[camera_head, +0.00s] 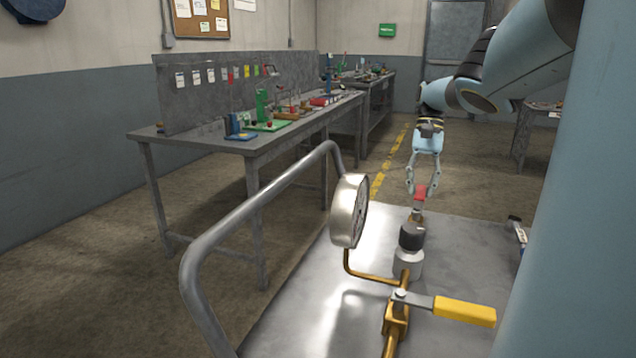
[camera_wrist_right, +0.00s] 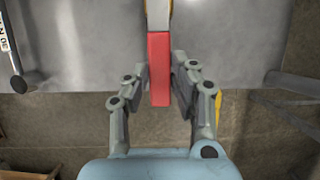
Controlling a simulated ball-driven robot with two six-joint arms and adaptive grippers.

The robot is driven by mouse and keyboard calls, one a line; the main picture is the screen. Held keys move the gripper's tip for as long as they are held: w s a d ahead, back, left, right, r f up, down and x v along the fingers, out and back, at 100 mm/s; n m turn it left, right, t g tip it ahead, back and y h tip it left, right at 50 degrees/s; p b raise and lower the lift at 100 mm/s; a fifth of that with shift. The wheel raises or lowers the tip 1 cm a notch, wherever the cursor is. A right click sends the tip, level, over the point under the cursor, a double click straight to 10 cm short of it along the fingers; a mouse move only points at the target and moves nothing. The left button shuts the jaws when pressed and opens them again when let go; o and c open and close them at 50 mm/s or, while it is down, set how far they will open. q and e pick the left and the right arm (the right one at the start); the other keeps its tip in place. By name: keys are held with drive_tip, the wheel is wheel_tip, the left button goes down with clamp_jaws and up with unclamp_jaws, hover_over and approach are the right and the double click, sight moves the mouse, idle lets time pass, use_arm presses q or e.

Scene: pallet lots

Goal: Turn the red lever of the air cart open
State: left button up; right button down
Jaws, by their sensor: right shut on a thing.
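The red lever (camera_head: 420,192) shows in the head view at the far side of the air cart (camera_head: 300,285), just beyond a dark and grey valve fitting (camera_head: 411,237). My right gripper (camera_head: 421,190) is around the lever from above and behind. In the right wrist view the red lever (camera_wrist_right: 159,68) lies lengthwise between the two fingers of my right gripper (camera_wrist_right: 160,82), which are closed on its sides. The lever's far end joins a pale metal piece (camera_wrist_right: 158,14). My left gripper is not in view.
A round gauge (camera_head: 348,211) and a yellow-handled lever (camera_head: 464,311) on brass piping stand on the cart nearer to me. A bent grey handrail (camera_head: 262,200) rises at its left. A workbench (camera_head: 250,145) with several small fixtures stands beyond. Floor behind the cart is open.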

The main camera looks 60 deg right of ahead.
drive_tip(key=c, duration=1.1)
unclamp_jaws()
drive_tip(key=shift+w, duration=0.1)
drive_tip(key=shift+d+r, duration=0.1)
drive_tip(key=shift+r, duration=0.2)
wheel_tip(320, 180, up, 8)
drive_tip(key=shift+r, duration=0.65)
